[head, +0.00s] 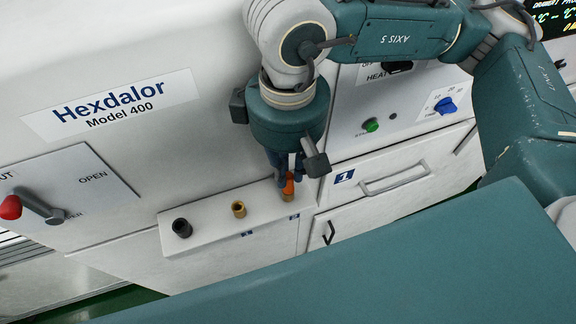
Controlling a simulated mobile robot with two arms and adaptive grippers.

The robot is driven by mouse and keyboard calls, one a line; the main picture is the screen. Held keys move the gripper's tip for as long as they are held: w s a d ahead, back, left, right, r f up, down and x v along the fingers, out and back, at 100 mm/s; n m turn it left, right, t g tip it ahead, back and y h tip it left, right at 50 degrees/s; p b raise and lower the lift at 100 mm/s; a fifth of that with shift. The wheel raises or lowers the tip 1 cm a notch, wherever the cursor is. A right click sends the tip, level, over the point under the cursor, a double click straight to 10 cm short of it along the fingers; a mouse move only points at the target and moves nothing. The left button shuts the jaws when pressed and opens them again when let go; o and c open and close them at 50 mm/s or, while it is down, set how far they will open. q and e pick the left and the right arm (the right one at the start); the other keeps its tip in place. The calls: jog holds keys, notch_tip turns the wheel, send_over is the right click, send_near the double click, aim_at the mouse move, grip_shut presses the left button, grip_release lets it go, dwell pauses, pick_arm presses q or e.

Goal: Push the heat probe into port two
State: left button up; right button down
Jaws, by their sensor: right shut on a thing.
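My right gripper (287,178) points down over the right end of a white ledge (205,231), its dark blue fingers shut on a small orange piece, which looks like the heat probe (289,187). The probe's lower end meets an orange-brown fitting at the ledge; I cannot tell whether it is inside or just above it. To its left on the ledge stand a yellow-brown port (239,209) and a black port (182,228), both with open tops. Small blue labels on the ledge front are too small to read. My left gripper is not in view.
A white Hexdalor cabinet wall (200,120) rises behind the ledge. A red-knobbed lever (40,207) is at the left. A panel with a green button (371,125) and a blue dial (445,106) is at the right, above a drawer handle (394,180).

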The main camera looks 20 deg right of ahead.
aim_at(288, 177)
jog(key=shift+f, duration=0.15)
jog(key=c, duration=1.6)
grip_release()
notch_tip(288, 177, up, 12)
jog(key=shift+r, duration=0.1)
jog(key=shift+s, duration=0.15)
